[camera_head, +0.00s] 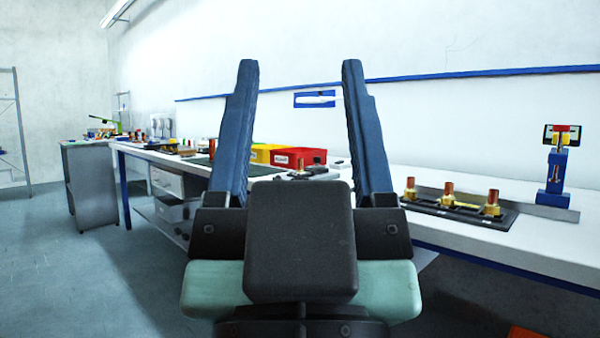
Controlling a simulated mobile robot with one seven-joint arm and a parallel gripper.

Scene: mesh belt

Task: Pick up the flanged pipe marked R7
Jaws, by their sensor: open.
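My gripper (300,66) is in the middle of the view, its two long blue fingers pointing up and spread wide apart with nothing between them. On the white workbench at right, a black tray (425,207) holds three upright copper pipe pieces with brass-coloured flanged bases: a left one (410,190), a middle one (448,194) and a right one (492,203). All three stand to the right of my gripper and apart from it. No R7 mark is readable on any of them. My gripper hides part of the bench behind it.
A blue clamp-like device (555,178) stands right of the tray near a grey metal strip (540,208). Red (290,158) and yellow bins (262,152) sit farther back on the bench (545,240). A grey cabinet (90,185) stands far left. Floor at left is clear.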

